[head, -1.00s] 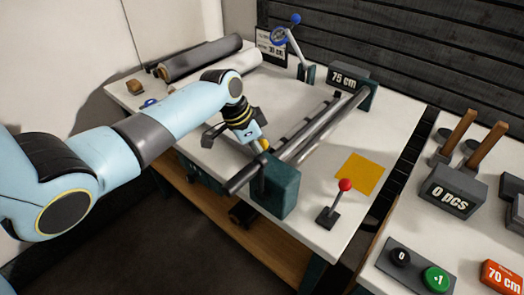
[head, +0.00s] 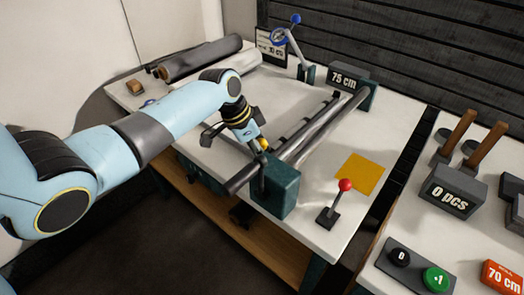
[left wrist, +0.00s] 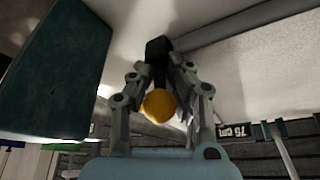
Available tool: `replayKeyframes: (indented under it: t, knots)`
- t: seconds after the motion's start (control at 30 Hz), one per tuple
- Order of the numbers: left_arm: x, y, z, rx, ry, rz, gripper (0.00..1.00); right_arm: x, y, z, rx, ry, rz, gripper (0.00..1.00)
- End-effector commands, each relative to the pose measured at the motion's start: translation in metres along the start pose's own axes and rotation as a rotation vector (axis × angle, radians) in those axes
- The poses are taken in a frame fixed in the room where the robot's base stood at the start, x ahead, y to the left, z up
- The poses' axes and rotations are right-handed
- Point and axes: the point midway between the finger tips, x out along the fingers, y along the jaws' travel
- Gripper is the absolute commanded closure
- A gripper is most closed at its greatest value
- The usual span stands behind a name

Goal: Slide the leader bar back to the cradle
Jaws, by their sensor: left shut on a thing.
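My left gripper (head: 264,147) is over the near end of the bars on the white table, beside the near teal block (head: 276,187). In the left wrist view its fingers (left wrist: 160,85) are shut around a round yellow knob (left wrist: 158,105). A thin dark bar with small clips (head: 308,115), seemingly the leader bar, lies close along the left of a thicker grey bar (head: 325,125). The thicker bar runs between the near teal block and the far teal post (head: 372,92). I cannot tell which part is the cradle. The knob's joint to the bar is hidden. My right gripper is out of view.
A "75 cm" display (head: 346,78) stands at the far end. A red-knobbed lever (head: 345,186) and a yellow sheet (head: 360,173) are on the right. Grey rolls (head: 205,55) lie at the back left. A blue-knobbed lever (head: 295,22) stands behind.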

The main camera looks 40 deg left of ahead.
Motion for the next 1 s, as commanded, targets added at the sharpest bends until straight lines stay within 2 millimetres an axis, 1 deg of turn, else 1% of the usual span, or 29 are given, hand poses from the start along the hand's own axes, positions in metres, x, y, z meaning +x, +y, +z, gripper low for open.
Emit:
replayKeyframes:
  t: [0.17,0.37,0.5,0.57,0.7,0.83,1.0]
  knots:
    - [-0.004,-0.021,0.014,-0.005,-0.003,0.000,1.00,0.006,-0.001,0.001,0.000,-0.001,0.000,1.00]
    - [-0.014,-0.067,0.043,-0.006,-0.003,-0.003,1.00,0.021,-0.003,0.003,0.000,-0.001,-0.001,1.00]
    - [-0.022,-0.105,0.067,-0.006,-0.001,-0.003,1.00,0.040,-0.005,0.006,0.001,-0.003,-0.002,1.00]
    - [-0.025,-0.121,0.077,-0.007,-0.002,-0.003,1.00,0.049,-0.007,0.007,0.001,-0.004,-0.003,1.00]
    - [-0.033,-0.156,0.098,-0.007,0.000,-0.003,1.00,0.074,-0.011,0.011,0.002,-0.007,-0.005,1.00]
    - [-0.040,-0.182,0.114,-0.006,0.000,-0.002,1.00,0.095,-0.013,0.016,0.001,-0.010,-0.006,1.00]
    - [-0.047,-0.205,0.128,-0.006,0.001,0.001,1.00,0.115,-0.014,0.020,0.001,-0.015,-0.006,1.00]
